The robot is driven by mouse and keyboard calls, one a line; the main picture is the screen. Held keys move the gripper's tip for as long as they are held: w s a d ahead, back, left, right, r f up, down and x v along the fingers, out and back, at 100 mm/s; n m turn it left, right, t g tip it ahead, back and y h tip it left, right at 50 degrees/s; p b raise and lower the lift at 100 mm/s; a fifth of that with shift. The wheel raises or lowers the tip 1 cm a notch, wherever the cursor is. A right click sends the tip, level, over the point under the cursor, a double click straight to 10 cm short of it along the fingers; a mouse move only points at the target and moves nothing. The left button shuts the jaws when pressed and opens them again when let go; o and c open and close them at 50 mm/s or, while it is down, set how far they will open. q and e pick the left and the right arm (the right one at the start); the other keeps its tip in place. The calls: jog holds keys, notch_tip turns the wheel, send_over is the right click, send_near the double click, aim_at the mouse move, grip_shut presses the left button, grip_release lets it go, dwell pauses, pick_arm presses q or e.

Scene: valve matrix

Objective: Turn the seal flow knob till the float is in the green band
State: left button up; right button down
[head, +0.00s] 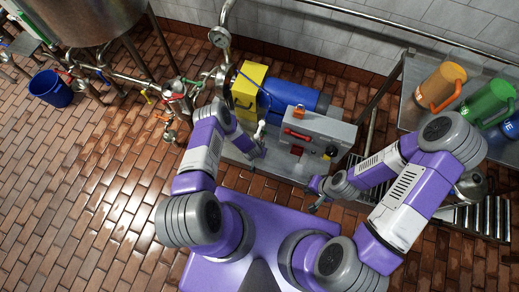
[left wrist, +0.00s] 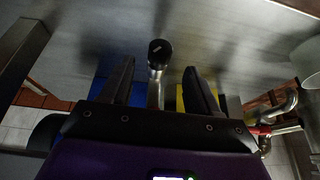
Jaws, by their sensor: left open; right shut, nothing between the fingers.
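In the head view my left gripper (head: 258,153) is at the pump unit, beside a small white upright part (head: 260,130). The float and green band cannot be made out. My right gripper (head: 316,207) is shut and empty, right of the left one, in front of the grey box.
A grey box (head: 322,130) with a red handle stands beside a blue motor (head: 290,94) and a yellow guard (head: 248,88). Pipes and valves (head: 172,92) lie left. A shelf with coloured jugs (head: 440,85) is at right. Brick floor at left is mostly clear around a blue bucket (head: 50,89).

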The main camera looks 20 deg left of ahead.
pick_arm(q)
jog(key=b+x, duration=0.2)
jog(key=x, duration=0.3)
jog(key=shift+f, duration=0.15)
jog(key=c, duration=1)
jog(key=shift+s+d+m+y, duration=0.1)
jog(key=shift+d+m+y, duration=0.25)
jog(key=shift+y, duration=0.45)
jog(key=shift+c, duration=0.2)
jog(key=shift+d+f+m+y, duration=0.1)
jog(key=shift+m+y, duration=0.15)
jog(key=shift+y, duration=1.55)
